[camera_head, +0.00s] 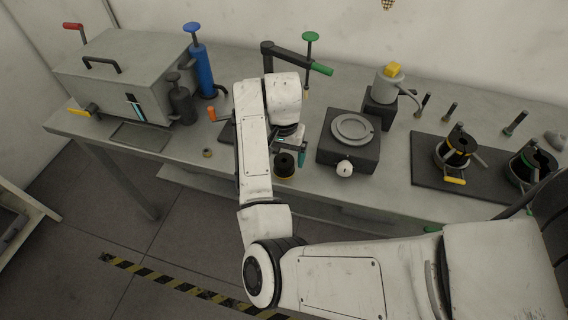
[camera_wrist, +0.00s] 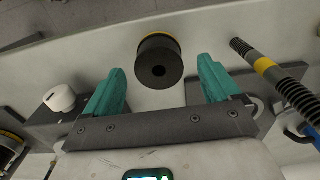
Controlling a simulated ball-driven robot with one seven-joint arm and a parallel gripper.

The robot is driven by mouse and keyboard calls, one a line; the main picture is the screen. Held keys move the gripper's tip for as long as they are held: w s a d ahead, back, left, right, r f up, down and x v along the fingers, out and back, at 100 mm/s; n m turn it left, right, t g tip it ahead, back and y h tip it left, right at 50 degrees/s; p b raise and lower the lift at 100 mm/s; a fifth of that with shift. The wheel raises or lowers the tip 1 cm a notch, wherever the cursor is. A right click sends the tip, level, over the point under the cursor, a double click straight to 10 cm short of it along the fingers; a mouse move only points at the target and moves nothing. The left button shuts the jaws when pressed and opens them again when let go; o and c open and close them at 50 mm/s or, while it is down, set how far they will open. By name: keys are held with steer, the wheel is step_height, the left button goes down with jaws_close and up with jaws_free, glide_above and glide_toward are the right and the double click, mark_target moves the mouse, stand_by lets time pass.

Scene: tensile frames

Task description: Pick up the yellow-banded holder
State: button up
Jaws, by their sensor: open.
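A short black cylinder with a yellow band, which I take as the yellow-banded holder (camera_head: 284,167), stands near the bench's front edge. In the wrist view the holder (camera_wrist: 160,63) is centred ahead, with a round hole in its dark face and its yellow band partly showing at the far rim. My gripper (camera_head: 290,151) is just over and behind it in the head view. In the wrist view the teal fingers of my gripper (camera_wrist: 159,82) are spread wide, one on each side of the holder's line. They are empty and do not visibly touch it.
A dark box with a round grey plate (camera_head: 367,150) and white knob is close right. A dark mat (camera_head: 425,180) farther right bears two black pots with yellow and green parts. A grey chest (camera_head: 115,75) and blue pump (camera_head: 199,68) stand left. A small ring (camera_head: 207,153) lies left.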

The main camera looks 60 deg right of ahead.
mark_target(284, 162)
steer(key=shift+f, duration=1.55)
steer(key=shift+r, duration=0.1)
jaws_close()
